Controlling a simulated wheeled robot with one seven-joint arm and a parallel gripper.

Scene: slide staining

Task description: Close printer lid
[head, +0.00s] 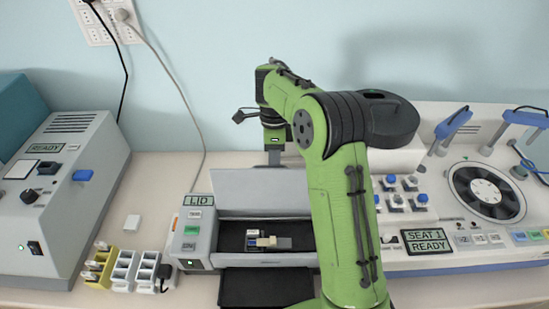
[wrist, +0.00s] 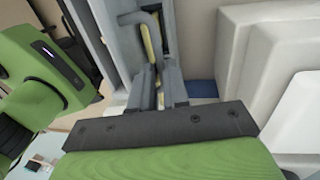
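Inside lies a small pale and yellow item (head: 266,242). My gripper (head: 274,157) points down behind the lid's top edge, and its tips are partly hidden by the lid. In the wrist view, my gripper's grey fingers (wrist: 157,70) with yellow pads look closed together, with nothing seen between them. I cannot tell whether they touch the lid.
A grey machine (head: 62,190) reading READY stands at the left. Yellow and white slide racks (head: 122,268) sit left of the printer. At the right is a stainer (head: 440,265) with a round rotor (head: 487,193). A dark tray (head: 262,287) juts out in front of the printer.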

